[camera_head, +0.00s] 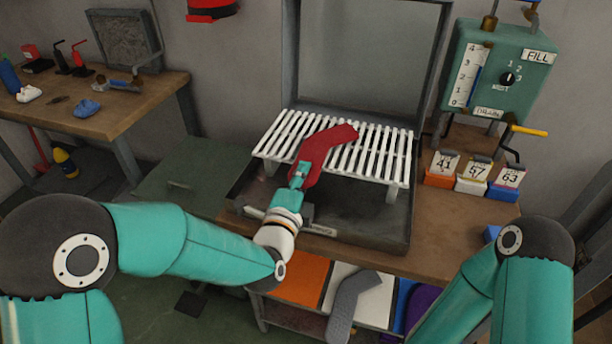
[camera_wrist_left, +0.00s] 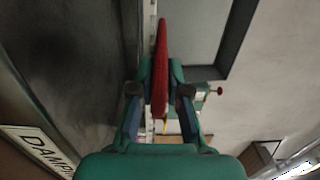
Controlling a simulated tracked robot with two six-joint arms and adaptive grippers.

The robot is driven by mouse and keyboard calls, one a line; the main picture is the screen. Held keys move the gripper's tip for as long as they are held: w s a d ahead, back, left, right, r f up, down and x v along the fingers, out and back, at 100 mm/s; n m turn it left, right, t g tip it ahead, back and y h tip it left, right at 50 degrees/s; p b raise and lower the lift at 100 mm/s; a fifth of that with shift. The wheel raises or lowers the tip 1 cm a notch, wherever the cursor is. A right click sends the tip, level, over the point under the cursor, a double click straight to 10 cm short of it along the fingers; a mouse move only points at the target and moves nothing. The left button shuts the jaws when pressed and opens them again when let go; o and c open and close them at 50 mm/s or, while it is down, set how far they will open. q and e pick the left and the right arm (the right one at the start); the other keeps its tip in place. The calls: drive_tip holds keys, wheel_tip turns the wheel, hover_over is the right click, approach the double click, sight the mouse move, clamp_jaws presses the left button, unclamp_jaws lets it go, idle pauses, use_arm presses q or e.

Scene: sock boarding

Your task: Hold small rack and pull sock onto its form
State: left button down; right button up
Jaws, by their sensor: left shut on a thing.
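A flat red sock-shaped piece (camera_head: 325,150) is over the white slatted rack (camera_head: 270,140), its toe end pointing to the upper right. My left gripper (camera_head: 300,175) is shut on its lower end, at the rack's front edge. In the left wrist view, the red piece (camera_wrist_left: 161,65) shows edge-on between the two fingers of the left gripper (camera_wrist_left: 161,90). I cannot tell whether a form is inside it, or whether it touches the slats. My right arm comes in at the lower right, but its gripper is out of view.
The rack stands over a dark metal tray (camera_head: 375,225) with a raised lid behind. A green FILL box (camera_head: 535,75) and numbered blocks (camera_head: 471,178) stand to the right. A grey sock shape (camera_head: 350,300) lies on the lower shelf. A side bench (camera_head: 130,105) is at the left.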

idle(0.4)
use_arm(q)
drive_tip(key=shift+r+p, duration=1.45)
drive_tip(key=shift+r, duration=1.05)
drive_tip(key=shift+w, duration=0.1)
